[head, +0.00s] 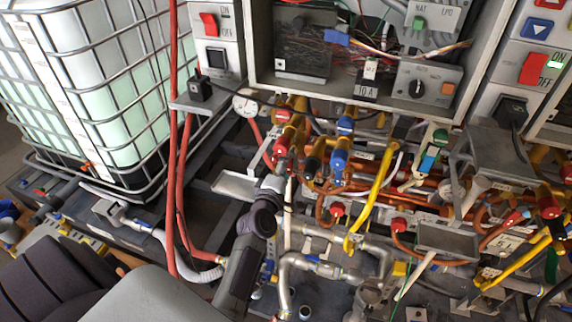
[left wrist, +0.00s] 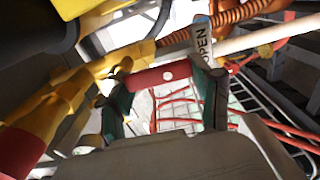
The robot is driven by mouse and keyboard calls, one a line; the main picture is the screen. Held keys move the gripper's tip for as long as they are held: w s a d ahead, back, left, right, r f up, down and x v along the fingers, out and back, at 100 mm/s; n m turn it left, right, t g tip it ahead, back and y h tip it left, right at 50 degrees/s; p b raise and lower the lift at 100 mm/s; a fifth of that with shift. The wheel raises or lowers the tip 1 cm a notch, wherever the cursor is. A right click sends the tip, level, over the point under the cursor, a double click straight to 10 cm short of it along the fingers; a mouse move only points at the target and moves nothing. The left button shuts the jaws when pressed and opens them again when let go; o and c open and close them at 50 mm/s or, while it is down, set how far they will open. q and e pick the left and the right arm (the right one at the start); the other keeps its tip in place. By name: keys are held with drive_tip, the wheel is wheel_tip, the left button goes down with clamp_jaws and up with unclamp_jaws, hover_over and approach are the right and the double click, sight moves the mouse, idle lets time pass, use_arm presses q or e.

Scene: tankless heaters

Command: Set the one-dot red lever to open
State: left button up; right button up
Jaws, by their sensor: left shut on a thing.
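The red lever (left wrist: 158,77) with one white dot lies across between the fingers of my left gripper (left wrist: 166,68) in the left wrist view. The gripper is shut on it, with a finger at each end. In the head view my left gripper (head: 277,178) reaches up to the red lever (head: 282,146) on the pipework below the control box. The dot is too small to make out there, and the fingers partly hide the lever. My right gripper is not in view.
Blue valve handles (head: 339,160) and a yellow pipe (head: 373,195) are close on the right. A pressure gauge (head: 245,104) and red hoses (head: 181,190) are on the left. A caged white tank (head: 125,155) stands at far left. The pipework is crowded.

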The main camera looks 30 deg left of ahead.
use_arm(q)
drive_tip(key=o, duration=1.5)
drive_tip(key=shift+o, duration=1.1)
drive_tip(key=v, duration=1.2)
